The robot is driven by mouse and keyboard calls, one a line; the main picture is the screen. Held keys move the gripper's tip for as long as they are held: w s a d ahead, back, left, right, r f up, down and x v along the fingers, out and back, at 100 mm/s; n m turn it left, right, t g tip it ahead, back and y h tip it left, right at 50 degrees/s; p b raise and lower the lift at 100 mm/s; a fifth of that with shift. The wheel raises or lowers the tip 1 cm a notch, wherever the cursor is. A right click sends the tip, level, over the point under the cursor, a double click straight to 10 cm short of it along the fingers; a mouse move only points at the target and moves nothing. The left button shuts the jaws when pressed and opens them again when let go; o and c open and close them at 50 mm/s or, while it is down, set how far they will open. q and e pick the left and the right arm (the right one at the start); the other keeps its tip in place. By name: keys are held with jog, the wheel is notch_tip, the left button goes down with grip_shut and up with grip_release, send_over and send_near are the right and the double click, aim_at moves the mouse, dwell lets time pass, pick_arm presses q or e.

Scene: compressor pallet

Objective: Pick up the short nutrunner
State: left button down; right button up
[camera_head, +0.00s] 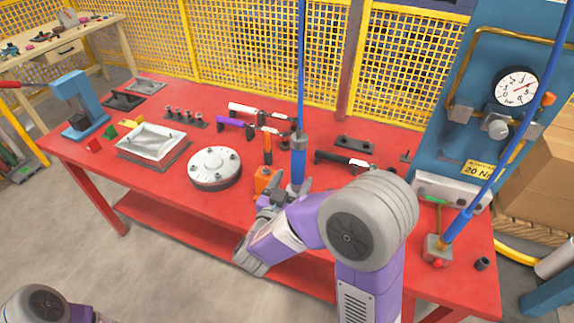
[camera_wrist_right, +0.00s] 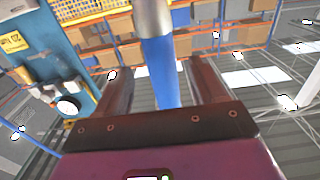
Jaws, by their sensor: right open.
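A short upright blue tool with a grey collar (camera_head: 299,158), which I take for the short nutrunner, stands or hangs at the red table's front middle, with a blue hose rising from it. My right gripper (camera_head: 283,190) is low beside its lower end, partly hidden by my wrist. In the right wrist view, the open right gripper (camera_wrist_right: 160,90) has one dark finger on each side of the blue shaft (camera_wrist_right: 159,70), with gaps showing. A second hose-fed tool (camera_head: 437,247) stands at the table's right. My left gripper is out of view.
An orange block (camera_head: 264,182) is close by my right gripper. A round grey flange (camera_head: 214,168) lies to the left. Several hand tools (camera_head: 258,114) lie behind. A blue panel with a gauge (camera_head: 516,87) stands at the right. Yellow mesh fencing (camera_head: 250,50) closes the back.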

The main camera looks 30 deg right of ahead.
aim_at(300, 163)
jog(key=shift+w+d+r, duration=0.15)
jog(key=shift+w+d, duration=0.05)
jog(key=shift+d, duration=0.6)
jog(key=x, duration=0.1)
jog(key=b+x, duration=0.1)
jog(key=x, duration=0.3)
jog(key=shift+w+a+r+b, duration=0.2)
jog(key=shift+w+r+b, duration=0.1)
jog(key=shift+b, duration=0.05)
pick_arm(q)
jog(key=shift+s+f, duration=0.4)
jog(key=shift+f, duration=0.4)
pick_arm(e)
jog(key=shift+c, duration=0.3)
grip_shut()
jog(key=shift+r, duration=0.1)
